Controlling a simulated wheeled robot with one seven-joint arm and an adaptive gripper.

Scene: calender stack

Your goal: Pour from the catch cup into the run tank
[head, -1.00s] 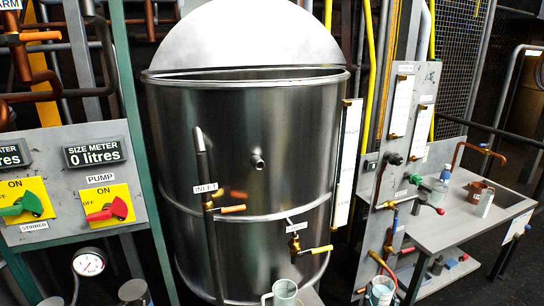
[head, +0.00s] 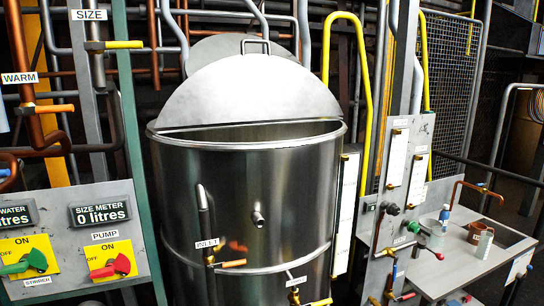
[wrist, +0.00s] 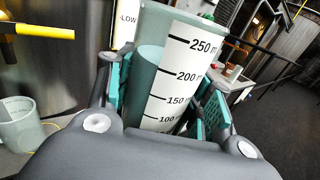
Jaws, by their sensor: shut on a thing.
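My gripper (wrist: 160,115) shows only in the wrist view, shut around a clear greenish graduated cup (wrist: 185,50), which I take to be the catch cup. Its white scale runs up to 250. A darker teal body inside, seemingly liquid, reaches near the 200 mark. The run tank (head: 240,185) is the large steel vessel in the middle of the head view. Its domed lid (head: 245,95) leaves an opening at the front rim. The inside bottom is hidden.
A pale handled cup (wrist: 20,122) stands at left in the wrist view. Inlet valve piping (head: 205,230) stands before the tank. A meter panel (head: 85,230) is at left. A gauge board (head: 400,200) and grey bench (head: 460,270) are at right.

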